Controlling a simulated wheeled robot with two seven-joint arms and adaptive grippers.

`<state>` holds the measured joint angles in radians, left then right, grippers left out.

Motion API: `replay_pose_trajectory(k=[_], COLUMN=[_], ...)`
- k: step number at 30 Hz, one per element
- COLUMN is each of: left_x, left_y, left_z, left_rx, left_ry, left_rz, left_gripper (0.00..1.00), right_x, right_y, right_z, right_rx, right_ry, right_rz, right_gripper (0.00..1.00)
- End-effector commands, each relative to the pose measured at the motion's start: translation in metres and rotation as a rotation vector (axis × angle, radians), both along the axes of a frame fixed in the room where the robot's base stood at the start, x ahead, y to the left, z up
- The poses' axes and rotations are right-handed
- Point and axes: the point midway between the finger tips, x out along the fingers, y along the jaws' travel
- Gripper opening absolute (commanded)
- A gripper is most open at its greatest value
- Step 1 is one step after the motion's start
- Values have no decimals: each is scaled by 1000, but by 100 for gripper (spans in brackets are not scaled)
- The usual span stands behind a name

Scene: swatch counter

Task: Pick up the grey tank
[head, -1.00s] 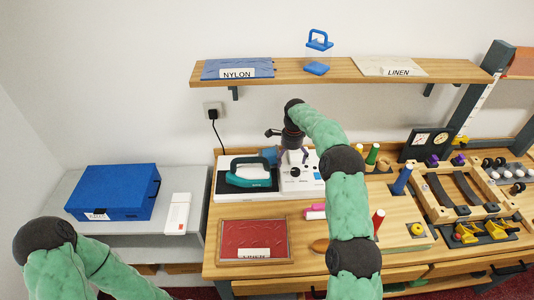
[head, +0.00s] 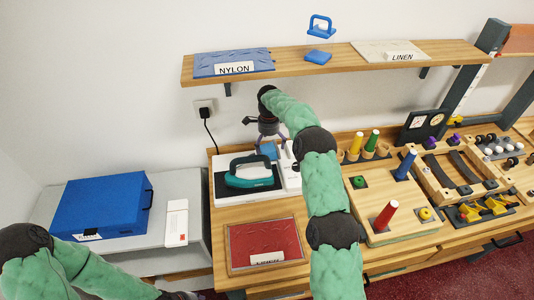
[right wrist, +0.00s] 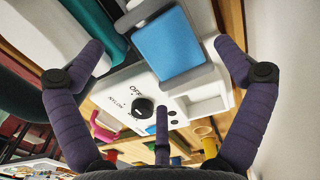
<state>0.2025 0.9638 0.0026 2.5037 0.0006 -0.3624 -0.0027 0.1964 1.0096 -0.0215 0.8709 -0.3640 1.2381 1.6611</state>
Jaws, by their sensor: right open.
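The grey tank (right wrist: 190,72) has a blue top panel and sits at the back of the white ironing station (head: 232,196). In the head view its blue top (head: 268,151) shows just below my right gripper (head: 272,140). My right gripper is open above the tank, and in the right wrist view its spread fingers (right wrist: 162,70) are on either side of the tank, with no visible grip on it. My right arm hides part of the station in the head view.
A teal iron (head: 250,172) rests on the station, left of the tank. A wooden shelf (head: 330,61) is above. A framed red swatch (head: 265,240) lies in front. A peg board (head: 370,200) stands to the right, and a blue case (head: 100,205) is at the left.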

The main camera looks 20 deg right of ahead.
Motion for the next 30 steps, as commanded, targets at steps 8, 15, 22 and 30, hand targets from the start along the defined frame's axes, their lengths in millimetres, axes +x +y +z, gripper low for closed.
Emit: replay_pose_trajectory(k=[8,15,22,30], left_x=[0,0,0,0], left_y=[0,0,0,0], left_z=[-4,-4,-4,-6], left_rx=[0,0,0,0], left_ry=[-1,-1,-1,-1], left_rz=[0,0,0,0], left_gripper=[40,40,40,40], right_x=[-1,-1,-1,-1], right_y=[2,2,2,2], right_z=[-35,-35,-36,-40], right_rx=[0,0,0,0], right_ry=[1,0,0,0], right_rz=[0,0,0,0], right_gripper=[100,100,100,100])
